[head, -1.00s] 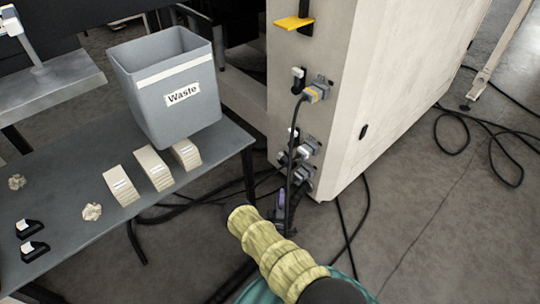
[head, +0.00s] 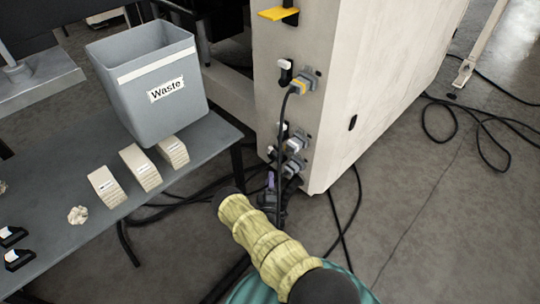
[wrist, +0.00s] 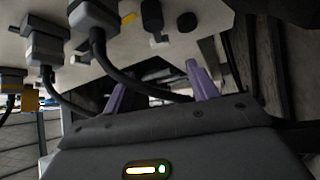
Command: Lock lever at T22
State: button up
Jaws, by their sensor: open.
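The pale machine cabinet (head: 330,120) carries a column of grey plugs with small levers beside them. The top lever (head: 285,72) has a white top and black body, next to a plug with a yellow band (head: 302,84). Lower levers (head: 282,130) sit beside lower plugs (head: 297,144). No T22 label is readable, so I cannot tell which lever it is. My gripper (head: 270,192) is low by the cabinet's bottom corner, partly hidden by my arm. In the wrist view its purple fingers (wrist: 160,88) are apart, with a black cable crossing behind them; no lever is between them.
Black cables (head: 340,225) hang from the plugs and lie on the floor. A yellow tab (head: 277,13) juts from the cabinet above.

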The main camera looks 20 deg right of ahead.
aim_at(270, 153)
jog(key=b+x, duration=0.5)
jog(key=x, duration=0.8)
jog(key=shift+w+d, duration=0.1)
jog(key=shift+w, duration=0.15)
grip_shut()
jog(key=m+b, duration=0.1)
jog(key=m+t+h+b, duration=0.1)
jog(key=r+m+h+b, duration=0.1)
jog(key=m+b, duration=0.1)
jog(key=shift+s+d, duration=0.15)
jog(key=shift+s, duration=0.2)
jog(key=shift+s+d+r+m+h+b, duration=0.1)
jog(key=shift+s+r+m+h+b, duration=0.15)
jog(key=shift+m+h+b, duration=0.35)
jog(key=shift+s+r+m+h+b, duration=0.15)
jog(key=shift+r+m+h+b, duration=0.2)
jog(key=shift+m+h, duration=0.45)
